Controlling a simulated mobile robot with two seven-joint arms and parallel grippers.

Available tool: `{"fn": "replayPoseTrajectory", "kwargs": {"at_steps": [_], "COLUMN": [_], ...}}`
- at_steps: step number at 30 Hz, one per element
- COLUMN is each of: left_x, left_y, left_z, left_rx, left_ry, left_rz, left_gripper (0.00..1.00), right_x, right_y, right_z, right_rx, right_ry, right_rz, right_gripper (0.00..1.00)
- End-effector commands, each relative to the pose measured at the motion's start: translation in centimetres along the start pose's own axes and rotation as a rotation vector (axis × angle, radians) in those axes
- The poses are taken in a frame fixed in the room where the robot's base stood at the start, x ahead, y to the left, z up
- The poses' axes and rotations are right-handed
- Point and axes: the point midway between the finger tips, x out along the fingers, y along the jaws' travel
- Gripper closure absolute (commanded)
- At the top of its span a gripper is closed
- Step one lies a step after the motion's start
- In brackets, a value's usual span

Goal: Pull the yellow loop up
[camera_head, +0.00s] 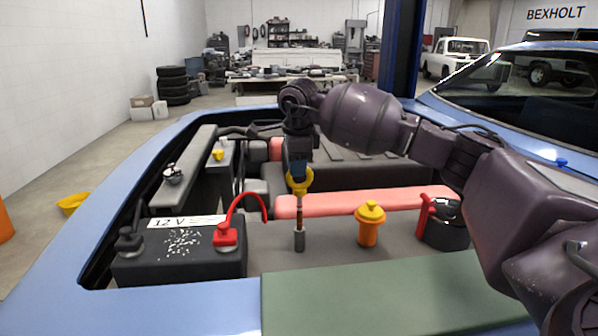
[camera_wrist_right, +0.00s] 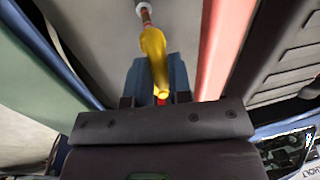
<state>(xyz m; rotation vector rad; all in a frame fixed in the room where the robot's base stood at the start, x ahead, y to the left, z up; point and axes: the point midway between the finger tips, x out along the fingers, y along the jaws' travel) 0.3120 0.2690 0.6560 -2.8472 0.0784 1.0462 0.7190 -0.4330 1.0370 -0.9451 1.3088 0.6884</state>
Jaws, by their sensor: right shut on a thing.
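The yellow loop (camera_head: 299,184) tops a thin brownish rod (camera_head: 300,213) that stands upright in a grey tube (camera_head: 300,240) in the engine bay. A length of the rod shows between loop and tube. My right gripper (camera_head: 297,168) comes down from above and is shut on the loop. In the right wrist view the loop (camera_wrist_right: 153,50) lies between the blue fingers (camera_wrist_right: 158,80), which hide part of it. The rod (camera_wrist_right: 145,17) runs from it to the tube's pale end. My left gripper is not in view.
A black battery (camera_head: 180,262) with a red-capped terminal and red cable stands left of the tube. An orange-yellow cap (camera_head: 370,222) and a dark reservoir (camera_head: 444,228) are to the right. A pink-red bar (camera_head: 365,201) runs behind. The green cover (camera_head: 390,290) lies in front.

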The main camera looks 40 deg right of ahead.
Motion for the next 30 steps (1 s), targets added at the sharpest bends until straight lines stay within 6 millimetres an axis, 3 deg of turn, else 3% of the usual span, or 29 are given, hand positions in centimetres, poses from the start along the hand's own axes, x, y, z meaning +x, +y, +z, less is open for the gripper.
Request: {"fn": "replayPoseTrajectory", "kwargs": {"at_steps": [5, 6, 10, 20, 23, 30], "left_x": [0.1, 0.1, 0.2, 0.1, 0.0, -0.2], "left_y": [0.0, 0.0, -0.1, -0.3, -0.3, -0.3], "left_z": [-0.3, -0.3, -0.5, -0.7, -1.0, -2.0], "left_rx": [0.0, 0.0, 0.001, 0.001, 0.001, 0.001], "left_ry": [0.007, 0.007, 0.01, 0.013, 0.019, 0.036], "left_rz": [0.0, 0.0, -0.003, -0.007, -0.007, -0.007], "left_gripper": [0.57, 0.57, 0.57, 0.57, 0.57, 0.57], "right_x": [-0.7, -0.7, -0.6, -0.7, -1.7, -6.1], "right_y": [-0.3, -0.3, -0.3, -0.2, -0.2, -0.2], "right_z": [-0.1, -0.1, -0.1, -0.1, -0.1, -0.1], "right_rx": [0.006, 0.006, 0.005, 0.002, 0.003, 0.003], "right_ry": [-0.004, -0.004, -0.003, -0.002, -0.003, -0.006], "right_rz": [-0.015, -0.015, -0.013, -0.009, -0.011, -0.015], "right_gripper": [1.0, 0.74, 0.56, 0.56, 0.56, 0.56]}}
